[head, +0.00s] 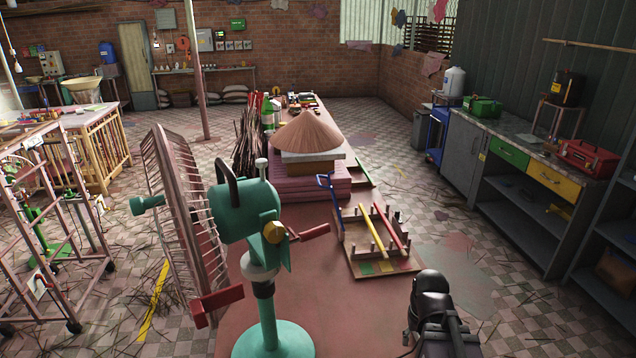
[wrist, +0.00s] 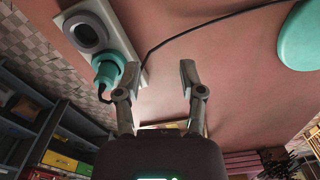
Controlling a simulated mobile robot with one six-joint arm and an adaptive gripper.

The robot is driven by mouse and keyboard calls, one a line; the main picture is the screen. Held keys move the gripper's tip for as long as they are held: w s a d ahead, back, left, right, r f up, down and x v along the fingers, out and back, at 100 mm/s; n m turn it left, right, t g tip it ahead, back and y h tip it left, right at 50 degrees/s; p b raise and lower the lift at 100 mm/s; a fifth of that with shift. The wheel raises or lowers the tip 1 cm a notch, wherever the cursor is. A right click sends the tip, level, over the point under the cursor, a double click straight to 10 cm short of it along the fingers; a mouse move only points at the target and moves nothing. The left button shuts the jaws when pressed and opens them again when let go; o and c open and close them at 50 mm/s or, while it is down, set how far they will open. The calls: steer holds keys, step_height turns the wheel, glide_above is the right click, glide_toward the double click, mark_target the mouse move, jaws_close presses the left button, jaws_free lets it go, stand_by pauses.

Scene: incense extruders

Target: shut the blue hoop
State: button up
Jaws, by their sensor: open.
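The blue hoop (head: 331,196) shows in the head view at the back left corner of a wooden pegged tray (head: 362,269) on the red-brown table. It stands raised and tilted, its upper end leaning left beyond the tray's edge. A red rod and a yellow rod (head: 367,226) lie across the tray's pegs. My gripper (wrist: 158,80) is open in the wrist view, with nothing between its two fingers. The hoop is not visible in the wrist view. In the head view, my dark arm is at the bottom right, in front of the tray and apart from the hoop.
A teal extruder (head: 250,215) with red handles stands at the near left of the table (head: 325,325). A straw cone hat (head: 307,131) rests on stacked boxes behind the tray. In the wrist view, a teal plug (wrist: 108,72) with a black cable lies close to my left finger.

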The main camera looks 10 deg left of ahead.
steer(key=w+a+t+y+b, duration=0.1)
steer(key=w+a+t+b, duration=0.15)
steer(key=w+a, duration=0.4)
steer(key=w+a+f+n+t+y+b, duration=0.1)
steer(key=w+a+t+y+b, duration=0.15)
steer(key=w, duration=0.65)
steer(key=w+a+t+y+b, duration=0.1)
steer(key=w+a+t, duration=0.2)
steer(key=w+a, duration=0.3)
steer(key=w+a+r+m+t+h+b, duration=0.2)
steer(key=w+a+r+m+t+b, duration=0.2)
steer(key=w+a, duration=0.4)
steer(key=w+a+r+m+t+h+b, duration=0.2)
steer(key=w+a+r+m+t+b, duration=0.2)
steer(key=w+a+t, duration=0.4)
steer(key=w+m+t+b, duration=0.1)
steer(key=w+b, duration=0.1)
steer(key=w, duration=0.4)
steer(key=shift+w+r+m, duration=0.2)
steer(key=shift+r+m, duration=0.1)
steer(key=shift+h, duration=0.25)
